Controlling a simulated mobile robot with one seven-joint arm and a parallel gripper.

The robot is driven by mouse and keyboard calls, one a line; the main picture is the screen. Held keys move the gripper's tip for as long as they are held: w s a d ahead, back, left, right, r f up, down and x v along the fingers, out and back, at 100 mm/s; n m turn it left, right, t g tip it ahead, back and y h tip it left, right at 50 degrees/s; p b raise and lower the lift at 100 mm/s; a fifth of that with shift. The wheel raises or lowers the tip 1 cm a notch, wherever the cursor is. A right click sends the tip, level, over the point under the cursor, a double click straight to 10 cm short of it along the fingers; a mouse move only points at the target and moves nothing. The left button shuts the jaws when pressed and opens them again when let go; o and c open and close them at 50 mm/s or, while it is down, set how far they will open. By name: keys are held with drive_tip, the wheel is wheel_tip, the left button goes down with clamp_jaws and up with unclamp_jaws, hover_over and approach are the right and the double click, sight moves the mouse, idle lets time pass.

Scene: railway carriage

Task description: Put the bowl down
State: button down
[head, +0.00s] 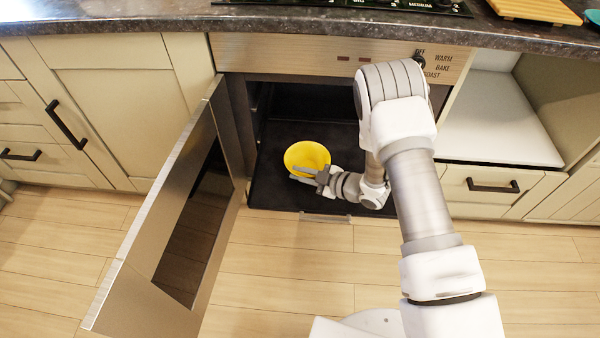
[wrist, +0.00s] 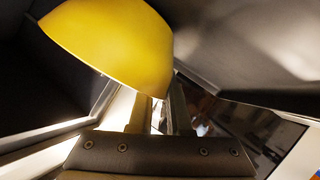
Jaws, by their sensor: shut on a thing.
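A yellow bowl (head: 306,154) is inside the open oven (head: 275,185), near its front, over the dark oven floor. My gripper (head: 318,177) is at the near side of the bowl, shut on its rim. In the wrist view the bowl (wrist: 110,45) fills the upper left, and my gripper's fingers (wrist: 152,115) meet its edge. I cannot tell whether the bowl's underside touches the oven floor.
The oven door (head: 180,215) stands open to the left, hinged at its left side. A stone countertop (head: 300,22) runs above the oven. A white open shelf (head: 495,115) is to the right. Dark oven floor is free around the bowl.

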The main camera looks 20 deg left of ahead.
drive_tip(key=shift+f, duration=0.2)
drive_tip(key=c, duration=0.8)
unclamp_jaws()
drive_tip(key=shift+d, duration=0.15)
drive_tip(key=p+v, duration=0.4)
drive_tip(key=v, duration=1.3)
drive_tip(key=shift+s+r+p, duration=0.1)
drive_tip(key=shift+p, duration=0.3)
clamp_jaws()
